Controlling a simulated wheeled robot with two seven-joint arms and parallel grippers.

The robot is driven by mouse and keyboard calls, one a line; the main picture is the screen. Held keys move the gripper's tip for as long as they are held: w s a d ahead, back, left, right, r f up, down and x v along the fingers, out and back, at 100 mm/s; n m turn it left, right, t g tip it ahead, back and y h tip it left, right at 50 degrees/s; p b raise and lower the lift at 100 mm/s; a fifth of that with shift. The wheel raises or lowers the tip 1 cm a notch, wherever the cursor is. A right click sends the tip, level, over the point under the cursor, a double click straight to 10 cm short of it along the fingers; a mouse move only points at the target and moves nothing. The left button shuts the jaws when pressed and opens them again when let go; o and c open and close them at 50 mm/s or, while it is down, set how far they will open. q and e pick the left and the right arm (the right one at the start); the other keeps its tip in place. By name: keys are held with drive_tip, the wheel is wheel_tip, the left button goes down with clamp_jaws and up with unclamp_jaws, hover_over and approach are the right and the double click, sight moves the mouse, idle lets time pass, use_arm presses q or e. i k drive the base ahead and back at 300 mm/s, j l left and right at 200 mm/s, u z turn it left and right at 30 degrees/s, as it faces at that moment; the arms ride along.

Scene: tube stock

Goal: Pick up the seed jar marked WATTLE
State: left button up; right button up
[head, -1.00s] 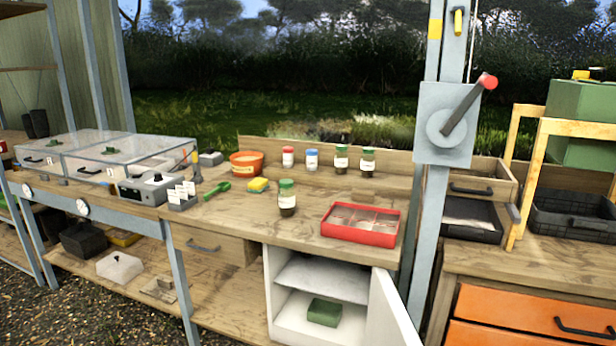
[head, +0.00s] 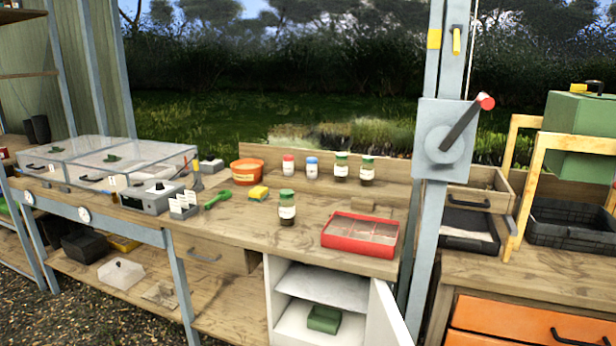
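Several small labelled jars are on the wooden bench; the label text is too small to read, so I cannot tell which is WATTLE. A green-lidded jar (head: 287,208) stands alone near the middle of the bench. On the back ledge stand a red-lidded jar (head: 288,166), a blue-lidded jar (head: 311,168) and two green-lidded jars, a left one (head: 341,167) and a right one (head: 367,171). All stand upright. Neither of my grippers shows in the head view.
A red divided tray (head: 359,250) lies right of the lone jar. A yellow sponge (head: 259,193), green scoop (head: 217,198) and orange pot (head: 246,171) are to its left. A grey post with a crank box (head: 443,140) rises at right. The cupboard door (head: 389,312) below hangs open.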

sight(286, 207)
drive_tip(key=i+l+u, duration=0.2)
drive_tip(key=l, duration=0.4)
drive_tip(key=i+l+u, duration=0.2)
drive_tip(key=l, duration=0.4)
drive_tip(key=i+l+u, duration=0.2)
drive_tip(key=l, duration=0.45)
drive_tip(key=l+u, duration=0.2)
drive_tip(key=l, duration=0.45)
drive_tip(key=k, duration=0.05)
